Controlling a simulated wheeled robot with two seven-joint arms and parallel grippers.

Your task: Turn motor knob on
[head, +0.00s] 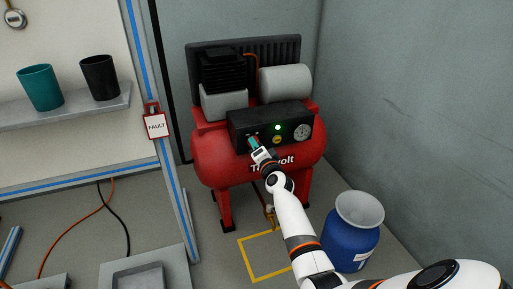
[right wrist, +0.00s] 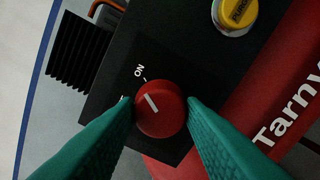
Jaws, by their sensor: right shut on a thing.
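The motor knob (right wrist: 160,110) is red and round with a short white line, and sits on a black control panel (right wrist: 112,88). The line is slanted. An "ON" label (right wrist: 139,70) stands beyond the knob; another white mark at its left is partly hidden by a finger. My right gripper (right wrist: 160,113) has its teal fingers closed on both sides of the knob. In the head view my right gripper (head: 252,141) is at the left part of the panel on the red compressor (head: 214,160) and hides the knob. My left gripper is not in view.
The panel has a lit green lamp (head: 278,127), a yellow button (head: 277,140) and a gauge (head: 301,132). A blue barrel (head: 345,240) stands right of my right arm. A red "FAULT" tag (head: 156,124) hangs by the shelf (head: 65,108) at left.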

